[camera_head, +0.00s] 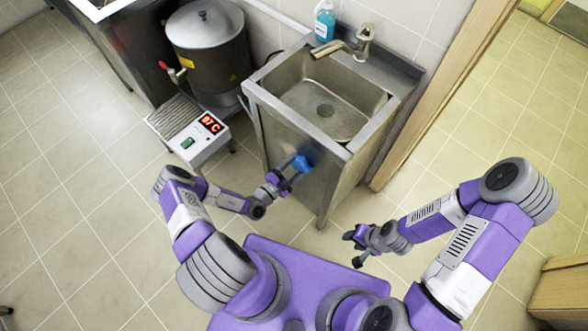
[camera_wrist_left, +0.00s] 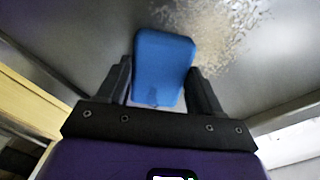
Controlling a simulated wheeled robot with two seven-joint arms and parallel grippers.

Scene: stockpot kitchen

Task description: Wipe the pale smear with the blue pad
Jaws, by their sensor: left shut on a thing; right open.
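The blue pad (camera_head: 301,163) is between the fingers of my left gripper (camera_head: 287,177), which is shut on it in front of the sink cabinet's front panel. In the left wrist view the pad (camera_wrist_left: 163,68) sits between the two dark fingers of the left gripper (camera_wrist_left: 163,88). A pale, speckled smear (camera_wrist_left: 215,32) shows on the grey metal panel beyond the pad, reaching up and to its right. The pad hides part of it. I cannot tell whether the pad touches the panel. My right gripper (camera_head: 354,248) is open and empty, over the floor right of my base.
The steel sink (camera_head: 325,105) has a tap (camera_head: 350,45) and a blue soap bottle (camera_head: 324,20) at its back. A large pot (camera_head: 208,50) and a heater unit with a red display (camera_head: 209,123) stand to the left.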

